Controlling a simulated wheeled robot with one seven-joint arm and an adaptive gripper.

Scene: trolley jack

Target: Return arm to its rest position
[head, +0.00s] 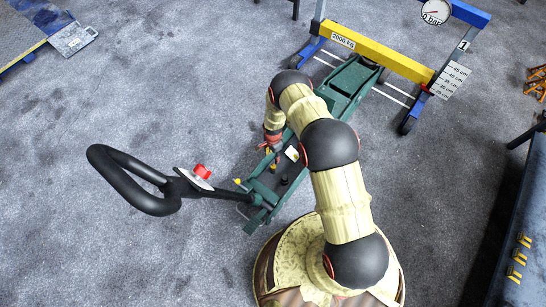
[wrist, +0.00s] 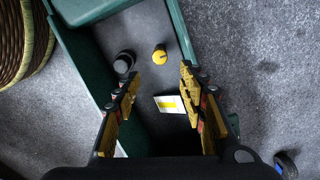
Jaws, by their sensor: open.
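My gripper (wrist: 158,95) is open and empty in the wrist view, its two fingers apart above the green tray of the trolley jack. In the head view my arm reaches over the green trolley jack (head: 352,82), and my gripper (head: 272,142) points down near the jack's rear part. Between and beyond the fingers in the wrist view are a yellow-topped knob (wrist: 159,56), a black cylinder (wrist: 123,62) and a white and yellow label (wrist: 169,104). The jack's black loop handle (head: 130,180) extends to the left, with a red knob (head: 202,171) on it.
A blue and yellow stand (head: 375,50) marked 2000 kg, with a gauge (head: 436,11), stands over the jack's far end. A dark blue bench (head: 525,225) is at the right edge. A metal plate (head: 73,39) lies at upper left. Grey floor is clear on the left.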

